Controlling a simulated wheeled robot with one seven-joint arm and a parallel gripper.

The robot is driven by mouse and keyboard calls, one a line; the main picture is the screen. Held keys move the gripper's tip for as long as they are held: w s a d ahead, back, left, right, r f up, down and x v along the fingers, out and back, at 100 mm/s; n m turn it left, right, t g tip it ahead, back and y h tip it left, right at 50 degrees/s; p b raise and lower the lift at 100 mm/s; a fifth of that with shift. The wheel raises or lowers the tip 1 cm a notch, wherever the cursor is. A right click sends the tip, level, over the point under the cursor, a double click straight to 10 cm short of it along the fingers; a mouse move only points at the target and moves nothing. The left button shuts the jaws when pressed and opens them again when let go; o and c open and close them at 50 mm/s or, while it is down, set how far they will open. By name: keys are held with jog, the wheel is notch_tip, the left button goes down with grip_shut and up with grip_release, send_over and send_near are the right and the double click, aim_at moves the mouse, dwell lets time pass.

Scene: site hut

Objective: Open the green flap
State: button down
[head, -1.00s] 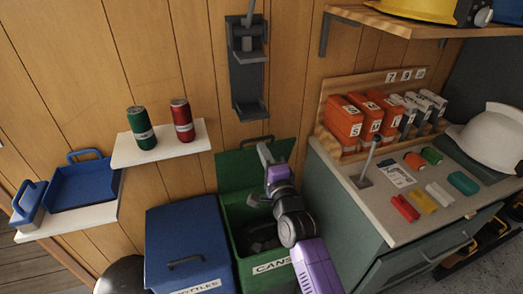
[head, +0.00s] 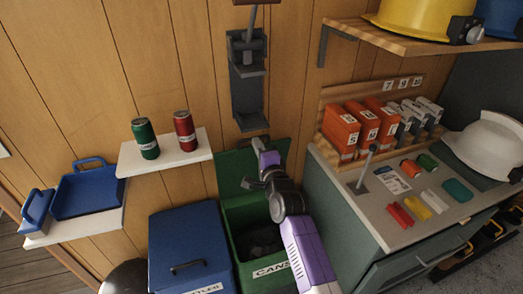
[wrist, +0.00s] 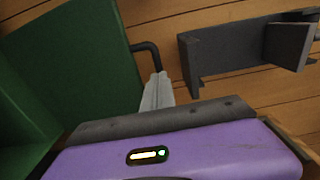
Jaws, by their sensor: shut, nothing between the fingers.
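The green flap (head: 232,167) is the lid of the green bin (head: 228,232) labelled CANS. It stands raised against the wooden wall, and the bin's dark opening shows below it. In the wrist view the flap (wrist: 75,60) fills the upper left, with its black handle (wrist: 148,55) on its edge. My gripper (head: 249,184) is shut and empty in front of the raised flap, above the bin's opening. In the wrist view its fingers (wrist: 158,88) are together close to the handle; I cannot tell whether they touch it. My arm hides the flap's right part in the head view.
A blue bin (head: 190,245) with its lid shut stands left of the green bin. A grey cabinet (head: 345,215) stands close on the right. A dark wall-mounted device (head: 247,90) hangs above the flap. A small shelf (head: 165,152) holds two cans.

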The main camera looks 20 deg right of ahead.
jog(key=w, duration=0.1)
jog(key=w+b, duration=0.2)
jog(key=w, duration=0.1)
jog(key=shift+r, duration=0.3)
jog(key=shift+w+a+r+b, duration=0.1)
jog(key=shift+w+r+b, duration=0.2)
jog(key=shift+w, duration=0.2)
jog(key=shift+s, duration=0.15)
